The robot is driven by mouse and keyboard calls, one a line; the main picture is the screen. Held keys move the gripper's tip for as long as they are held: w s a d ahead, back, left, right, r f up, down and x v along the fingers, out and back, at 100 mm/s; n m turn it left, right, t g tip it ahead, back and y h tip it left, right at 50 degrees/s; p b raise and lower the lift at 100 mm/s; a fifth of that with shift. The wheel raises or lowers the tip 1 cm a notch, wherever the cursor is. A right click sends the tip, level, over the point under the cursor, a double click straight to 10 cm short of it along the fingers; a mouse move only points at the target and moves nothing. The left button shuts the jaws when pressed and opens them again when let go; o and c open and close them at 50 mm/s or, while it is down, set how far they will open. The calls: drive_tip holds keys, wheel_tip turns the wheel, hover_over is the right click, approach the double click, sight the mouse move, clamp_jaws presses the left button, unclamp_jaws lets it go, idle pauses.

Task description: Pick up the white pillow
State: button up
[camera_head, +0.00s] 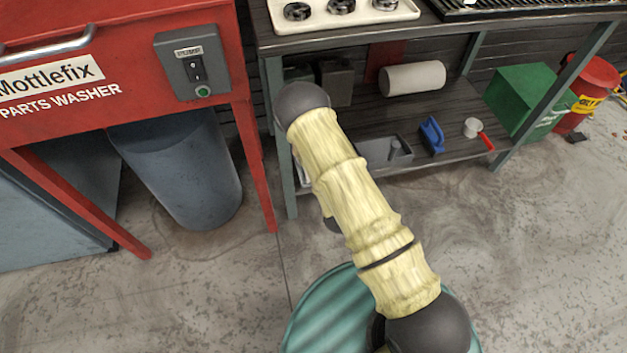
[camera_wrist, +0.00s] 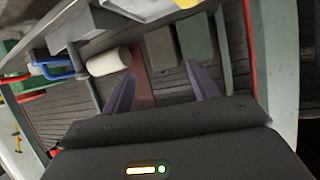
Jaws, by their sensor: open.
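The white pillow (camera_head: 412,77) looks like a short white cylinder. It lies on its side on the dark lower shelf of the bench. It also shows in the wrist view (camera_wrist: 108,61), left of my fingers and beyond them. My gripper (camera_wrist: 163,82) is open, with its two fingers spread and nothing between them. The fingers point toward the shelf and are apart from the pillow. In the head view my arm hides the gripper.
The lower shelf (camera_head: 468,114) also holds a grey tray (camera_head: 371,150), a blue tool (camera_head: 432,134) and a red-handled item (camera_head: 478,133). A green box (camera_head: 522,98) stands to the right. A red parts washer (camera_head: 120,60) is at left. Bench legs (camera_head: 277,120) flank the shelf.

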drive_tip(key=shift+s+a+f+n+t+y+b, duration=0.95)
drive_tip(key=shift+s+f+b, duration=0.5)
drive_tip(key=shift+f, duration=1.55)
drive_tip(key=shift+s+a+f+n+t+y+b, duration=0.65)
drive_tip(key=shift+s+f+y+b, duration=0.8)
drive_tip(key=shift+f, duration=1.5)
drive_tip(key=shift+h, duration=0.3)
drive_tip(key=b+x, duration=0.2)
drive_tip(key=x, duration=0.1)
drive_tip(key=b+x, duration=0.2)
drive_tip(key=x, duration=0.2)
drive_tip(key=b+x, duration=0.2)
drive_tip(key=x, duration=0.2)
drive_tip(key=shift+w+d+f+b, duration=0.15)
drive_tip(key=shift+d+f+b, duration=0.15)
drive_tip(key=shift+b, duration=0.1)
drive_tip(key=shift+w+a+r+g, duration=0.1)
drive_tip(key=shift+w+r+g, duration=0.05)
drive_tip(key=shift+w+g, duration=0.2)
drive_tip(key=shift+w+a+f+b, duration=0.15)
drive_tip(key=shift+w+f+b, duration=0.1)
drive_tip(key=shift+w+b, duration=0.3)
drive_tip(key=b+x, duration=0.3)
drive_tip(key=x, duration=0.1)
drive_tip(key=shift+r, duration=0.15)
drive_tip(key=shift+c, duration=0.4)
